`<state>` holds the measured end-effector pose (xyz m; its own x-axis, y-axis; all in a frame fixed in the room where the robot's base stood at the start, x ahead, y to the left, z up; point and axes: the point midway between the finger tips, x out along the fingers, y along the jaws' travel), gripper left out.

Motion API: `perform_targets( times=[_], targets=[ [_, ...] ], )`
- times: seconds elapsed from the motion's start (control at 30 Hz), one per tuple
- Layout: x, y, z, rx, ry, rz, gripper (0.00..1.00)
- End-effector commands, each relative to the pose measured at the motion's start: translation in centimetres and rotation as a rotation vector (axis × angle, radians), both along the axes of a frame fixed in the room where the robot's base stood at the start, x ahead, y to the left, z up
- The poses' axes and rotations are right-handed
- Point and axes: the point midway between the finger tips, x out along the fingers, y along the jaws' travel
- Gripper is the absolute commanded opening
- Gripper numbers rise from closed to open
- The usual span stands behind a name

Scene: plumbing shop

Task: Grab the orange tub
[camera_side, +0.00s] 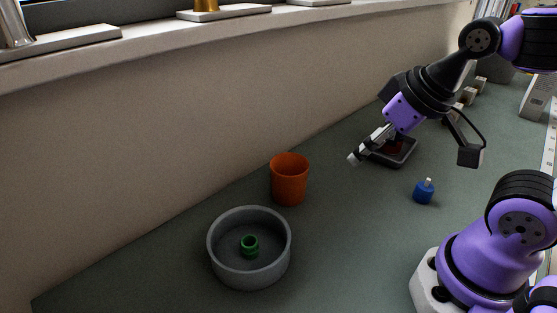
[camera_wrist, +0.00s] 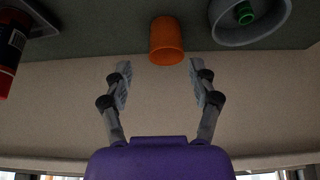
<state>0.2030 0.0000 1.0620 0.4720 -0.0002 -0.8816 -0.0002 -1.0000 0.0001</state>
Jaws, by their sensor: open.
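The orange tub (camera_side: 289,182) stands upright on the green-grey bench near the wall, left of my gripper (camera_side: 362,156) in the side view. My gripper is open and empty, apart from the tub, with its fingers pointing down and left toward it. In the wrist view the orange tub (camera_wrist: 166,42) shows at the top centre, beyond the two spread fingers of my gripper (camera_wrist: 157,72). Nothing lies between the fingers.
A round grey bowl (camera_side: 222,265) with a green fitting (camera_side: 249,246) inside stands in front of the tub. A dark tray (camera_side: 401,159) lies beneath my wrist. A blue bottle (camera_side: 424,192) stands to its right. The wall (camera_side: 200,130) rises close behind the tub.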

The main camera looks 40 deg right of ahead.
Motion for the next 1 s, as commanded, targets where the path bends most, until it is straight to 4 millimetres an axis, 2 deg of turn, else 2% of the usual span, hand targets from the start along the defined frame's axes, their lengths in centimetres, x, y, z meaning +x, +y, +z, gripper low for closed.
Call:
perform_targets(
  times=[0.37,0.4,0.43,0.47,0.87,1.0],
  targets=[
    [0.0,0.0,0.0,0.000,0.000,0.000,0.68],
    [0.0,0.0,0.0,0.000,0.000,0.000,0.63],
    [0.0,0.0,0.0,0.000,0.000,0.000,0.49],
    [0.0,0.0,0.0,0.000,0.000,0.000,0.38],
    [0.1,0.0,0.0,0.000,0.002,-0.001,0.38],
    [1.2,-0.1,0.5,0.014,0.044,-0.026,0.38]
  ],
)
